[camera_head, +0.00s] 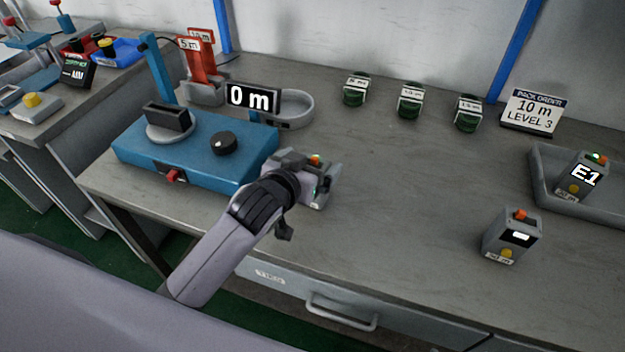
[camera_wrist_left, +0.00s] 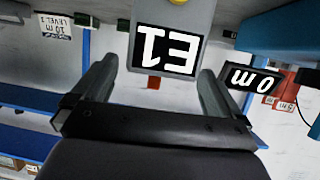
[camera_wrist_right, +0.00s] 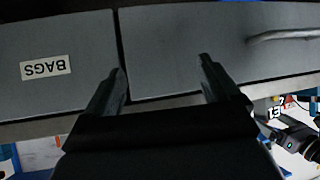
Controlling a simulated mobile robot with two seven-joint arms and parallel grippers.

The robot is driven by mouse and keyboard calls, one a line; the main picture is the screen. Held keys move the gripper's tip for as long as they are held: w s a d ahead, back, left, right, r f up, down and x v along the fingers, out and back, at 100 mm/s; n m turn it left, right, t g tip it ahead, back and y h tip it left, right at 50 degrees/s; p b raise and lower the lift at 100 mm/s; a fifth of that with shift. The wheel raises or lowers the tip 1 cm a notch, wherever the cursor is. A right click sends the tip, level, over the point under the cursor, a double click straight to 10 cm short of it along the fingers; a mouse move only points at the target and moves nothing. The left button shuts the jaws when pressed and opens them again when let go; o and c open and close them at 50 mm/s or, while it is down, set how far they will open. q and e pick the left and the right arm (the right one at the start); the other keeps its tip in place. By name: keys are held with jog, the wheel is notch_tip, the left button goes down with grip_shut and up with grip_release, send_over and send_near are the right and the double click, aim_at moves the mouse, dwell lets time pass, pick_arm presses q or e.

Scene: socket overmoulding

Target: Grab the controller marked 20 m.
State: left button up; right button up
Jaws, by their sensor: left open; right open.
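My left gripper (camera_head: 318,182) is open at a grey controller (camera_head: 316,162) near the table's front, right of the blue machine. In the left wrist view this controller (camera_wrist_left: 165,50) appears upside down, reads E1 and lies just beyond and between the open fingers. I cannot tell whether they touch it. Its length label is not readable. A second grey controller (camera_head: 512,238) with an orange top button stands at the front right. A third controller (camera_head: 581,178), showing E1, stands in the right tray. Their small labels are blurred. My right gripper (camera_wrist_right: 163,78) is open and empty, facing drawer fronts.
The blue machine (camera_head: 195,150) and its 0 m display (camera_head: 252,98) stand at left. Several green-black coils (camera_head: 411,100) and a pack order sign reading 10 m, LEVEL 3 (camera_head: 533,112) are at the back. The grey tray (camera_head: 560,205) is at right. The table's middle is clear.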

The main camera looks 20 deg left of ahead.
pick_arm(q)
jog(key=shift+x, duration=0.75)
jog(key=c, duration=1.4)
